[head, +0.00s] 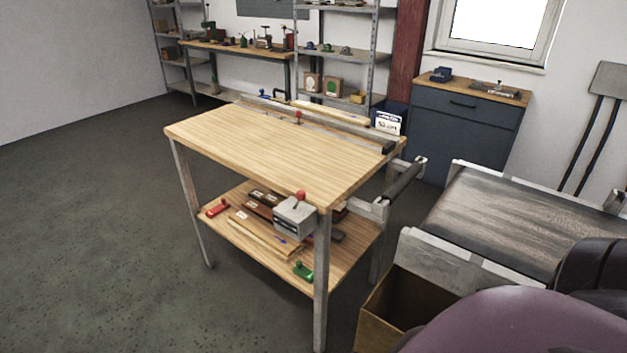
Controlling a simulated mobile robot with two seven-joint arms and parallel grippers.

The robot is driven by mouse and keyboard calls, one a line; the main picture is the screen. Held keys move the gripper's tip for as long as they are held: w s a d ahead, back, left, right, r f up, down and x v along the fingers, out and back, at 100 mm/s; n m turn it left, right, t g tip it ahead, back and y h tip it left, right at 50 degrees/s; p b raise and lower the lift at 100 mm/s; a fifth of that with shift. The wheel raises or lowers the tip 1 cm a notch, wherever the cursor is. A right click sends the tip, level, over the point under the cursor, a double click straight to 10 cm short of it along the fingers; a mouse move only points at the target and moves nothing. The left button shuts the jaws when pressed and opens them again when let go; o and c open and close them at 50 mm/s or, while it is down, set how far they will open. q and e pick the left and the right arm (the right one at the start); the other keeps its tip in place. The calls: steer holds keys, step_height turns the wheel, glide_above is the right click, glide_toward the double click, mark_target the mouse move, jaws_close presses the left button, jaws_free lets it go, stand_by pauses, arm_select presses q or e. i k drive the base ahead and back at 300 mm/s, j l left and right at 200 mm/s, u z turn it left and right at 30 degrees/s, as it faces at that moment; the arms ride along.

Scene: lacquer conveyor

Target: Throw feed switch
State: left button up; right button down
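A grey box with a red knob (295,215) is mounted at the near front corner of a wooden table (250,150), just below its top. It looks like the feed switch, but its label is too small to read. The red knob stands up at the top of the box. Neither of my grippers shows. A purple and dark rounded shape at the lower right looks like part of my own arm, and no fingers are visible on it.
A conveyor (500,225) with a dark belt stands at the right, with an open brown bin (400,300) at its near end. A roller on a bracket (403,182) juts from the table's right side. A blue cabinet (460,135) stands behind. Floor at left is clear.

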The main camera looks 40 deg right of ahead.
mark_target(300, 193)
steer(key=i+j+z, duration=0.15)
steer(key=z, duration=0.35)
steer(key=i+j+z, duration=0.25)
steer(key=z, duration=0.2)
steer(key=i+j+z, duration=0.3)
steer(key=z, duration=0.2)
steer(key=i+j+z, duration=0.15)
steer(key=j+z, duration=1.1)
steer(key=j, duration=0.2)
steer(key=i, duration=0.05)
